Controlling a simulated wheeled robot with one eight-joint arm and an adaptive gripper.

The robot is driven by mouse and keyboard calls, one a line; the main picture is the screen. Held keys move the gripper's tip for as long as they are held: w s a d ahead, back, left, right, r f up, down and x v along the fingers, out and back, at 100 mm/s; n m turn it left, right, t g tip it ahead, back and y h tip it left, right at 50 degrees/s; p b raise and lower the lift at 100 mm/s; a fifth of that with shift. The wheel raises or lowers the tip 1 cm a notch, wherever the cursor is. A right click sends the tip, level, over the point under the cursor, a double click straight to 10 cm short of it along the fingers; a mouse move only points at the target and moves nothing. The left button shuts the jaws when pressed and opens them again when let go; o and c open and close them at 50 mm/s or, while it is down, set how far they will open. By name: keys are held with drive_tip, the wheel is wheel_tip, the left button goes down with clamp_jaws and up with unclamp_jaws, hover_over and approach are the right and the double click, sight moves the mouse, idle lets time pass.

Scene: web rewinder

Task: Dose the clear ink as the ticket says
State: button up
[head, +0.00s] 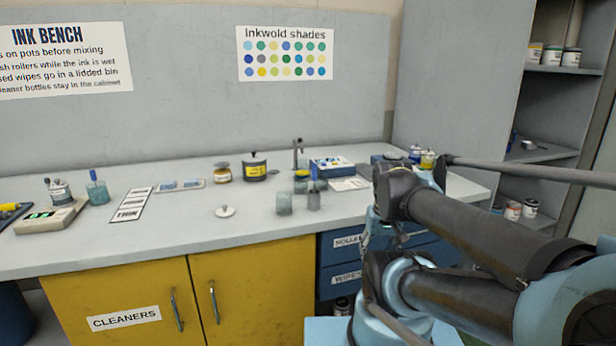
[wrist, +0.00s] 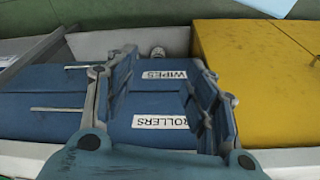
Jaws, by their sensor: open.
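My gripper (wrist: 158,75) is open and empty in the wrist view, its fingers spread in front of the blue drawers. In the head view my arm reaches in from the right, and its end is at the bench's front right; the fingers are hard to make out there. On the bench, a scale (head: 48,218) with a green display is at the left, with a small labelled container (head: 59,191) at its back. Two greyish see-through jars (head: 284,204) stand right of centre. No label reading clear ink is legible. A white paper (head: 349,184) lies near the blue-and-white box; I cannot tell whether it is the ticket.
A dark pot (head: 254,170), a yellow-labelled jar (head: 222,173), a white lid (head: 225,211), a blue-handled jar (head: 97,190) and a blue-and-white box (head: 332,166) stand on the bench. Blue drawers (wrist: 60,105) and yellow cabinet doors (head: 252,285) are below. Bare bench lies along the front left.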

drive_tip(key=shift+w+f, duration=0.2)
drive_tip(key=shift+w, duration=0.25)
drive_tip(key=c, duration=0.4)
clamp_jaws()
